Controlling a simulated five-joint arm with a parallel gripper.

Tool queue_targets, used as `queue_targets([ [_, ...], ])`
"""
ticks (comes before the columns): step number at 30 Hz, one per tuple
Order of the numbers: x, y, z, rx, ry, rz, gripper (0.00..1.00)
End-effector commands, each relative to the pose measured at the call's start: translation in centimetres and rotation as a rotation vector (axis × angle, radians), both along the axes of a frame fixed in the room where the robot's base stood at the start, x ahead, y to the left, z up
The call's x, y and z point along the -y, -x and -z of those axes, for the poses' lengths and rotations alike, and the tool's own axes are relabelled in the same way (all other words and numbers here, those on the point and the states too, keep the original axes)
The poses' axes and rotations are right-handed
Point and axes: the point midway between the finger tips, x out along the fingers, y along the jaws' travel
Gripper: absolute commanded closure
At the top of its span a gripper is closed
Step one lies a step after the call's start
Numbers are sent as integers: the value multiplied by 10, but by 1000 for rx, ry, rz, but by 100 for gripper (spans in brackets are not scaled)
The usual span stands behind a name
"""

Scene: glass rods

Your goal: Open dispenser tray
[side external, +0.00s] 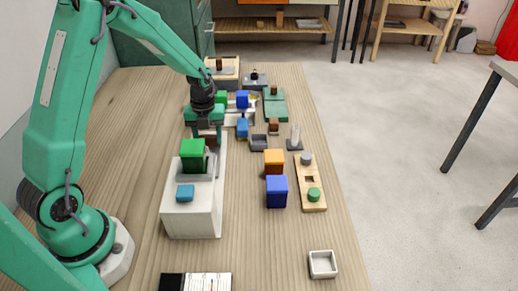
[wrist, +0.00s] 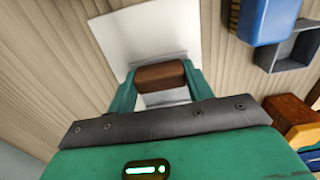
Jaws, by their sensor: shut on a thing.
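The white dispenser (side external: 190,218) stands on the wooden table in front of my arm, with a green block (side external: 193,150) and a teal block (side external: 185,193) on its top. A flat white part (side external: 222,150), seemingly its tray, extends behind it under my gripper. My gripper (side external: 207,137) is shut on a brown handle-like block, which shows clearly between the fingers in the wrist view (wrist: 160,75). A white surface (wrist: 145,35) lies below and beyond this block. How the brown block joins the white part is hidden.
Right of the dispenser are an orange block (side external: 274,158), a blue block (side external: 277,192) and a wooden board (side external: 310,190) with a green peg. A dark tray (side external: 258,142) and several small items crowd the far side. A white dish (side external: 322,264) is near the front.

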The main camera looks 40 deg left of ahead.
Motion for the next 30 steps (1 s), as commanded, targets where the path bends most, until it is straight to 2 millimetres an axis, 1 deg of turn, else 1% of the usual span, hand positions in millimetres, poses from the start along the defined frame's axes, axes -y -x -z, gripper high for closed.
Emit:
queue_targets([
  [1, -5, -8, 0, 8, -2, -1, 90],
  [9, -29, -32, -1, 10, -3, 1, 90],
  [13, -35, -37, -1, 10, -3, 2, 90],
  [22, -35, -37, -1, 10, -3, 3, 90],
  [23, -35, -37, -1, 10, -3, 3, 45],
  [24, -35, -37, -1, 10, -3, 3, 37],
  [26, -35, -37, -1, 8, -3, 2, 27],
  [30, -35, -36, -1, 6, -1, 2, 27],
])
